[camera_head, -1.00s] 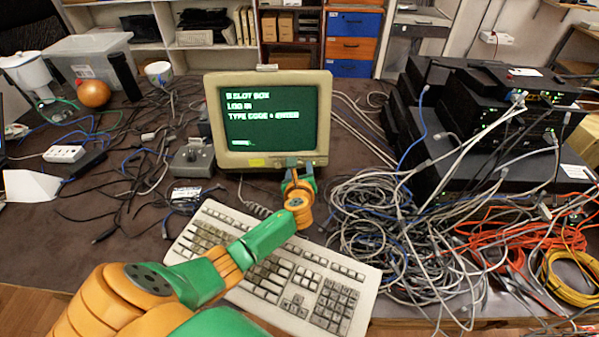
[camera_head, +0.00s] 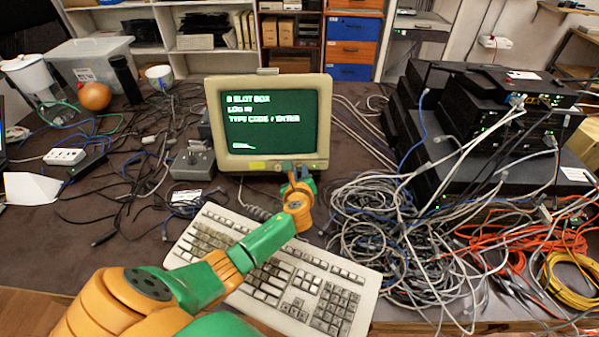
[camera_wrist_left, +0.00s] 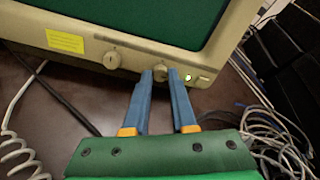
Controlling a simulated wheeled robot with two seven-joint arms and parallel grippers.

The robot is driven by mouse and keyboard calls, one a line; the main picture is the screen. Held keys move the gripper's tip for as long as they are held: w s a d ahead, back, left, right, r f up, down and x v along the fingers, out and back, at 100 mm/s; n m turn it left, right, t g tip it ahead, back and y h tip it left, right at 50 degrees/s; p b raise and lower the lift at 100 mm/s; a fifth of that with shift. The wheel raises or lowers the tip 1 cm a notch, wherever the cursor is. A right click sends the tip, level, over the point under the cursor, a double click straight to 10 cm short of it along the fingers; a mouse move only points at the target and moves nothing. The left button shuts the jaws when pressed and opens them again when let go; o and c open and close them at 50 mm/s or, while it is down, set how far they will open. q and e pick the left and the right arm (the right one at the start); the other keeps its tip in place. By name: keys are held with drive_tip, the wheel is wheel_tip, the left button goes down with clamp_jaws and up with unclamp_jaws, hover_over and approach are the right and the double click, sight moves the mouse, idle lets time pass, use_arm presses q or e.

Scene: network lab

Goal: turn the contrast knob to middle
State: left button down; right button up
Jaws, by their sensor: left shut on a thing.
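I take this as the contrast knob, but no label is readable. Its pointer is mostly hidden. In the head view my left gripper (camera_head: 289,168) is at the bezel's lower right. My right gripper is not in view.
A keyboard (camera_head: 270,270) lies below my left arm. Tangled cables (camera_head: 375,230) and stacked network boxes (camera_head: 490,130) crowd the right side.

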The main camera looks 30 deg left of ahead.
use_arm(q)
drive_tip(key=n+b, duration=0.1)
drive_tip(key=n, duration=0.3)
drive_tip(key=shift+f, duration=0.1)
drive_tip(key=n+b, duration=0.1)
drive_tip(key=n, duration=0.3)
drive_tip(key=shift+n+t, duration=0.3)
drive_tip(key=shift+t, duration=0.1)
drive_tip(key=n+b, duration=0.3)
drive_tip(key=n, duration=0.2)
drive_tip(key=shift+f+t, duration=0.1)
drive_tip(key=shift+t, duration=0.2)
drive_tip(key=shift+n+b, duration=0.9)
drive_tip(key=shift+n, duration=1.2)
drive_tip(key=shift+r+n, duration=0.2)
drive_tip(key=shift+n, duration=0.1)
drive_tip(key=c, duration=0.8)
unclamp_jaws()
drive_tip(key=shift+o, duration=0.4)
drive_tip(key=shift+f, duration=0.15)
